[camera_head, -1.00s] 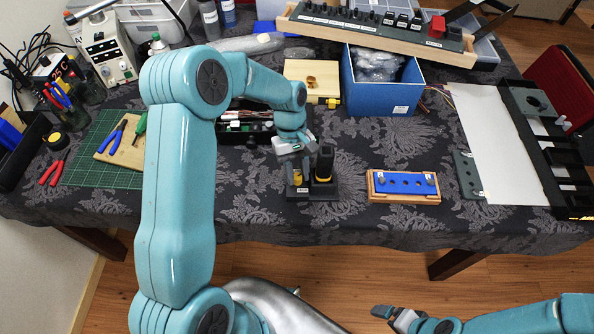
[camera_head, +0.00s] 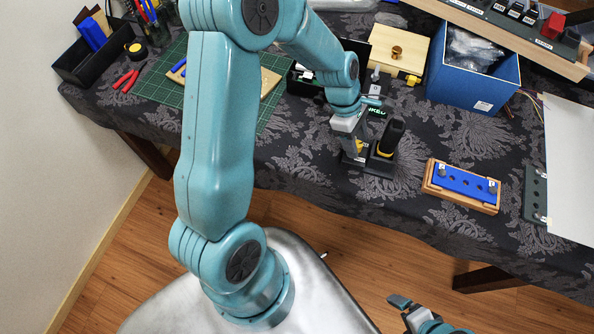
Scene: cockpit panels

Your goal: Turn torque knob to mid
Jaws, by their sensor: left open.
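A small black stand (camera_head: 368,167) sits near the table's front edge. A black and yellow upright tool (camera_head: 390,139) stands on its right side, and a small yellow part (camera_head: 359,147) shows on its left side. I cannot make out a torque knob or its setting at this size. My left gripper (camera_head: 352,152) points down over the stand's left side, at the yellow part and left of the tool. Its fingers are open and partly hide that part; I cannot tell whether they touch it. My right gripper (camera_head: 396,303) hangs low in front of the table, away from the stand.
A wooden block with a blue top (camera_head: 466,182) lies right of the stand. A blue box (camera_head: 468,87) and a light wooden board (camera_head: 399,48) lie behind. A green cutting mat (camera_head: 160,85) lies left. Cloth between the stand and the blue-topped block is clear.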

